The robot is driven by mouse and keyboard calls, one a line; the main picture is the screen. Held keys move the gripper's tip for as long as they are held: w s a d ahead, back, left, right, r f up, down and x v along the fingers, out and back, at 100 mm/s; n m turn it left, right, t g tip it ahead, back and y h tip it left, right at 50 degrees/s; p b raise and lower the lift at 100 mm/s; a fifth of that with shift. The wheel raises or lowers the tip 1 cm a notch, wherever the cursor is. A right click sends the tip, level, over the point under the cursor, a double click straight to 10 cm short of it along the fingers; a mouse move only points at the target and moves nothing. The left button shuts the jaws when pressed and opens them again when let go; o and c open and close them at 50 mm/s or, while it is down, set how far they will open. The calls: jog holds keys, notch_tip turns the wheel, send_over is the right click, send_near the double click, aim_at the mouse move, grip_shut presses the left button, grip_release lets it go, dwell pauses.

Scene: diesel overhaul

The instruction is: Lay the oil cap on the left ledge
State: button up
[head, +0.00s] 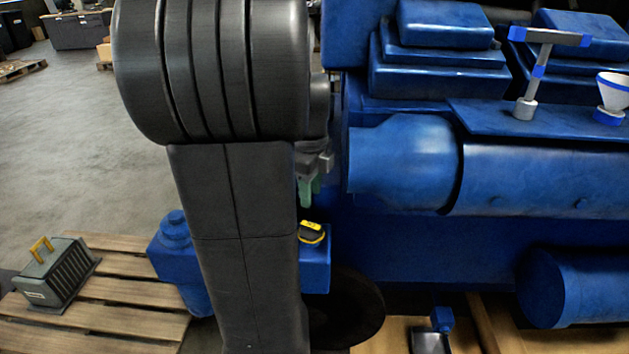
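The oil cap (311,233), black with a yellow rim and a yellow mark on top, appears to rest on the small blue ledge (317,271) at the engine's left end. My gripper (309,190) has green fingertips pointing down. It is above the cap, with a visible gap between them, and does not hold it. My dark arm hides part of the gripper and the left part of the ledge. The finger spacing is too small and too covered to judge.
The blue engine (430,240) fills the right side. A T-handled tool (540,72) and a white funnel (613,92) stand on its top. A grey box with a yellow handle (52,275) sits on a wooden pallet (120,300) at left.

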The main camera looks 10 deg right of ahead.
aim_at(311, 224)
notch_tip(311, 224, down, 6)
jog(key=b, duration=0.5)
jog(key=shift+s+f, duration=0.1)
jog(key=shift+f, duration=0.15)
jog(key=shift+f+b, duration=0.7)
jog(key=shift+f, duration=0.45)
grip_shut()
